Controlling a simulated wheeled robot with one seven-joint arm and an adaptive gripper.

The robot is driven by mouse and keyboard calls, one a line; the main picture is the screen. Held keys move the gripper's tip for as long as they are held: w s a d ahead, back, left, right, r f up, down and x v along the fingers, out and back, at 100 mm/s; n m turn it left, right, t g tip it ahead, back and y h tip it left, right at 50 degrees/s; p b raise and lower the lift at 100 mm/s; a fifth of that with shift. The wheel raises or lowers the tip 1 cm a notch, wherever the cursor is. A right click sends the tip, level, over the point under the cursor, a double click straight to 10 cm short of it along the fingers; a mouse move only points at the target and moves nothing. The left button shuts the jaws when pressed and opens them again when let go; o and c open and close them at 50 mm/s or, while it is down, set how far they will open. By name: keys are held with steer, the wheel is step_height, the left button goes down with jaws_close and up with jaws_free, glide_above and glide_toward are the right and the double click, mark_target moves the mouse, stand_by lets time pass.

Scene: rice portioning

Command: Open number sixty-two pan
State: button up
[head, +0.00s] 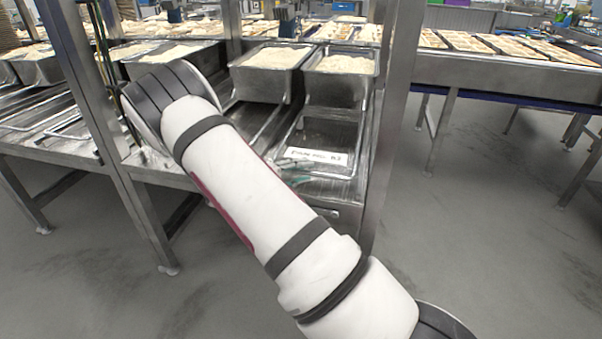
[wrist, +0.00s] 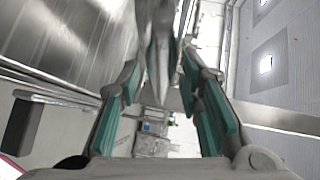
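In the head view, a steel pan (head: 331,133) with a white label (head: 318,157) on its front sits at the front right of the steel rack. The label's print is blurred; its last digits look like 62. The pan's inside looks dark and empty. My gripper is mostly hidden behind my arm; a bit of its teal pads shows just below the label. In the wrist view, my gripper (wrist: 161,78) has its two teal-padded fingers apart. A blurred grey metal edge (wrist: 158,55) stands between them, with gaps on both sides. I cannot tell whether it belongs to the pan.
Two pans of rice, a left one (head: 268,80) and a right one (head: 340,88), stand behind the labelled pan. A steel post (head: 391,110) rises close on its right. A long table (head: 500,75) with food trays runs along the back right. The floor at right is clear.

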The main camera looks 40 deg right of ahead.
jaws_close()
steer(key=shift+s+a, duration=0.1)
steer(key=s+a+p, duration=0.4)
steer(key=s+a, duration=0.7)
steer(key=a, duration=0.3)
steer(key=s+a+p, duration=0.4)
steer(key=s+a, duration=0.7)
steer(key=a, duration=0.3)
steer(key=shift+s+a+p, duration=0.2)
steer(key=shift+a+p, duration=0.15)
steer(key=shift+a, duration=0.05)
jaws_free()
